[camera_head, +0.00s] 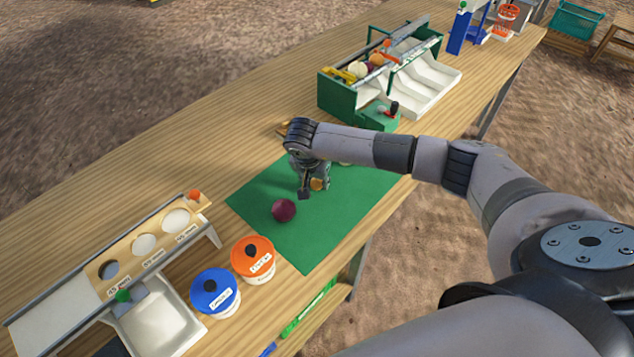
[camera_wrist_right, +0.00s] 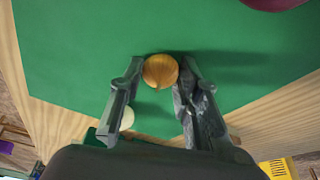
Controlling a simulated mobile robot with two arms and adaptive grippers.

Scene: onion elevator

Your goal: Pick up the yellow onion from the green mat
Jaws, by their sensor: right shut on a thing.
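The yellow onion (camera_wrist_right: 160,71) sits between the two fingertips of my right gripper (camera_wrist_right: 162,80) in the right wrist view, and the jaws are shut on it. In the head view the onion (camera_head: 318,184) shows just beside the fingers of my right gripper (camera_head: 311,188), over the green mat (camera_head: 325,235). I cannot tell whether it still touches the mat. A purple onion (camera_head: 284,210) lies on the mat in front of the gripper. A pale onion (camera_wrist_right: 127,118) shows beside the left finger in the wrist view. My left gripper is out of view.
A sizing board with round holes (camera_head: 143,244) stands at the left. An orange-lidded jar (camera_head: 253,256) and a blue-lidded jar (camera_head: 215,291) stand by the mat's near edge. A green elevator machine (camera_head: 338,97) holding several onions stands behind the mat.

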